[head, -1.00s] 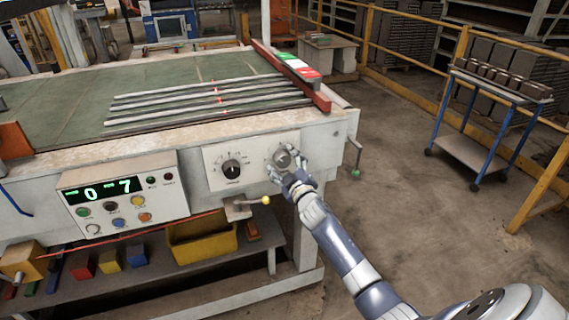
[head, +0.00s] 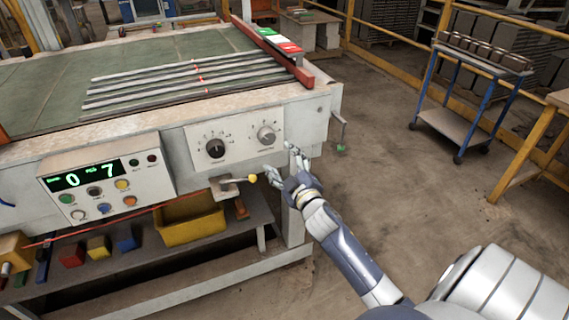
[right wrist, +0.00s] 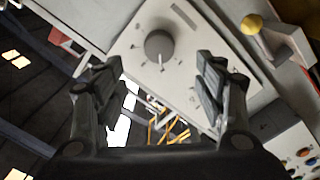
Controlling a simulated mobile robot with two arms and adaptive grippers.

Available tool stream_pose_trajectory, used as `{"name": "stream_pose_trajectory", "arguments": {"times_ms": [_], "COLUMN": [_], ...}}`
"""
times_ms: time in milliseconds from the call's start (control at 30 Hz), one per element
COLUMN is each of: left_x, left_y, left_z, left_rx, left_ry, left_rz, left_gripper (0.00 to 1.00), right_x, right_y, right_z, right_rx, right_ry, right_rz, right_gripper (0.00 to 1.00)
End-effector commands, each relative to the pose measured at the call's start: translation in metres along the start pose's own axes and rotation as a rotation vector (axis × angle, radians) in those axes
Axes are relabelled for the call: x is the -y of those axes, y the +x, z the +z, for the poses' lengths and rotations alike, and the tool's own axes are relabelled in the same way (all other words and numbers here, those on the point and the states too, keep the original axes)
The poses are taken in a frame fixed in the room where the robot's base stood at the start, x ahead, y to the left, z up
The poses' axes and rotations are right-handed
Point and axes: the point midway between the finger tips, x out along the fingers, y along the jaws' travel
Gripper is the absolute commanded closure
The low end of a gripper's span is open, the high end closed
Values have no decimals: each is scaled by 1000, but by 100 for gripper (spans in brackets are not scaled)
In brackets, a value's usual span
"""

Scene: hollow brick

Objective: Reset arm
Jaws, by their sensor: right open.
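My right gripper (head: 280,160) is open and empty, just below and in front of the dial panel (head: 234,160) on the machine's front. The panel carries a black knob (head: 215,148) on the left and a grey knob (head: 266,135) on the right. In the right wrist view my right gripper (right wrist: 155,95) shows its two fingers spread apart. A grey knob (right wrist: 159,45) shows beyond and between them, apart from both fingers. My left gripper is not in view.
A yellow-tipped lever (head: 252,178) juts out below the panel, close to my right gripper. A control box (head: 107,186) with a lit display is at left. A blue-framed trolley (head: 470,90) stands at right, with clear floor before it.

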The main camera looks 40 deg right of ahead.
Motion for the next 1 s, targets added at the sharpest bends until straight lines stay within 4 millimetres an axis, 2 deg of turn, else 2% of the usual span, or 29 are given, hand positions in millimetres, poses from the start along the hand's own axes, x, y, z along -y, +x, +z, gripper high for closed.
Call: {"name": "stream_pose_trajectory", "arguments": {"times_ms": [167, 667, 767, 867, 967, 1000], "left_x": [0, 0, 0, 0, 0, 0], "left_y": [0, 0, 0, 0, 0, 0], "left_z": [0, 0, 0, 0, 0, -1], "left_rx": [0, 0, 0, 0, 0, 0], "left_ry": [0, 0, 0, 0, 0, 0], "left_rz": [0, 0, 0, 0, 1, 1], "left_gripper": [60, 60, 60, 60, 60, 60], "right_x": [-1, 0, 5, 28, 73, 95], "right_y": [-9, -9, -10, -12, -21, -27], "right_z": [0, 0, 4, 25, 63, 82], "right_rx": [1, 0, 9, 49, 126, 165], "right_ry": [-1, 0, 3, 23, 57, 73], "right_rz": [1, 1, -8, -50, -128, -166], "right_gripper": [36, 36, 36, 36, 36, 36]}}
